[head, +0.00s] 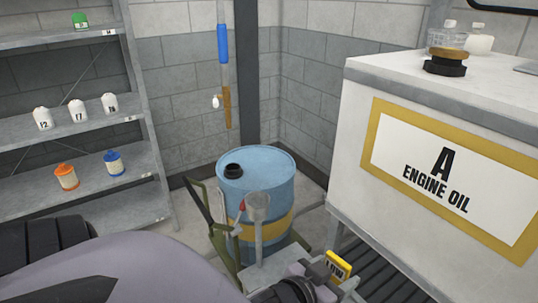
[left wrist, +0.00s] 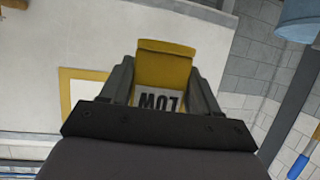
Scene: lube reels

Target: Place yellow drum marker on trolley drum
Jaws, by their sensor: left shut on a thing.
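The yellow marker (head: 339,264), with the word LOW on a pale face, is between the fingers of my left gripper (head: 332,278) at the bottom of the head view. In the left wrist view the marker (left wrist: 165,65) sits between both fingers of the gripper (left wrist: 163,88), its lettering upside down. The blue drum (head: 255,180) with a yellow band stands upright on a green trolley (head: 221,243). The gripper and marker appear nearer to me than the drum, apart from it. Part of the drum (left wrist: 297,22) shows in the left wrist view. My right gripper is not visible.
A grey funnel-like part (head: 257,206) stands in front of the drum. A white cabinet (head: 360,135) marked A ENGINE OIL is at the right. A shelf (head: 95,130) with small containers is at the left. A blue-handled pole (head: 222,45) hangs behind the drum.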

